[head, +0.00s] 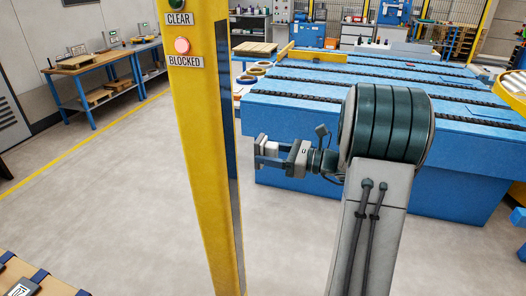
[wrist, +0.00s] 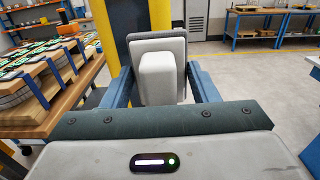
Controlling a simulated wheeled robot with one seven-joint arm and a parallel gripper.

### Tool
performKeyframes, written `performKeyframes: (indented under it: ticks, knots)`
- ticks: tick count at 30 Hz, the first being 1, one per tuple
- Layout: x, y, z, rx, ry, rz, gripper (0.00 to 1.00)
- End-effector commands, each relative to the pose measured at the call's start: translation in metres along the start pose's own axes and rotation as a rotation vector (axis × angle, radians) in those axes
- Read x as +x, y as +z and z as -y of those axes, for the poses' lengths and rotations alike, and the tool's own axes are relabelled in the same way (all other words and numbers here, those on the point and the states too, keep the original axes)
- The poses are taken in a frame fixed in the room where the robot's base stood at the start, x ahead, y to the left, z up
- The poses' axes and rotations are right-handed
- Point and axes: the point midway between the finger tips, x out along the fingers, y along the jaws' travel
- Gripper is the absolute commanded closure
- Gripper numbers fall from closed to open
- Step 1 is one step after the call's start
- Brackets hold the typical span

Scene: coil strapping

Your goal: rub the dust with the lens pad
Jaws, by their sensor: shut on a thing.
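My gripper (head: 268,155) is shut on the lens pad (head: 263,145), a small pale block at its tips. In the wrist view the pad (wrist: 162,80) is a light grey block with a wider grey plate behind it, between my two blue fingers. A yellow post (head: 205,150) stands left of my gripper, with a dark strip (head: 233,170) down its right side. In the wrist view a dark upright face (wrist: 123,18) beside yellow edges shows just beyond the pad. Whether the pad touches it I cannot tell. I cannot make out any dust.
The post carries CLEAR and BLOCKED labels, and the lamp by BLOCKED (head: 182,46) glows pinkish red. A long blue conveyor bed (head: 300,115) lies behind my arm. A workbench (head: 105,62) stands back left. A wooden bench with strapped stacks (wrist: 35,85) is at left in the wrist view.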

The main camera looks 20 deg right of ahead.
Motion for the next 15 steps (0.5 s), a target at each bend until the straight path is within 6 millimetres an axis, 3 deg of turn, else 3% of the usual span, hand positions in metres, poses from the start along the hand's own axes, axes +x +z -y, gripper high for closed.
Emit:
performKeyframes:
  ticks: [9, 15]
  knots:
    - [-0.002, 0.0, 0.0, 0.0, 0.0, 0.001, 0.64]
    - [-0.016, 0.001, 0.001, -0.001, -0.003, 0.001, 0.64]
